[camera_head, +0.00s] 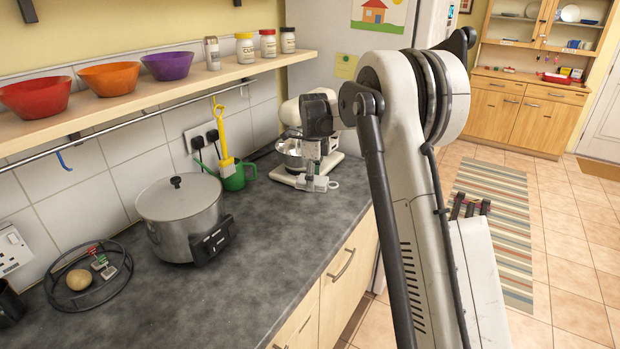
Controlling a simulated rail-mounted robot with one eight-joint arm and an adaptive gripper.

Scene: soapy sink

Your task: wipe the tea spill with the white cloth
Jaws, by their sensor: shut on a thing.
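My gripper (313,170) points down over the far end of the dark worktop, in front of the cream stand mixer. It is shut on a small, pale, flat thing that looks like the white cloth (317,184). The cloth is low, at or just above the worktop; I cannot tell whether it touches. I cannot make out the tea spill. My gripper and arm cover part of the worktop there.
The stand mixer (335,162) stands close behind my gripper. A green jug (238,178) is to its left. A steel pot (180,212) and a black wire rack (60,300) stand nearer. The front middle of the worktop (240,290) is clear. A shelf (170,90) runs above.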

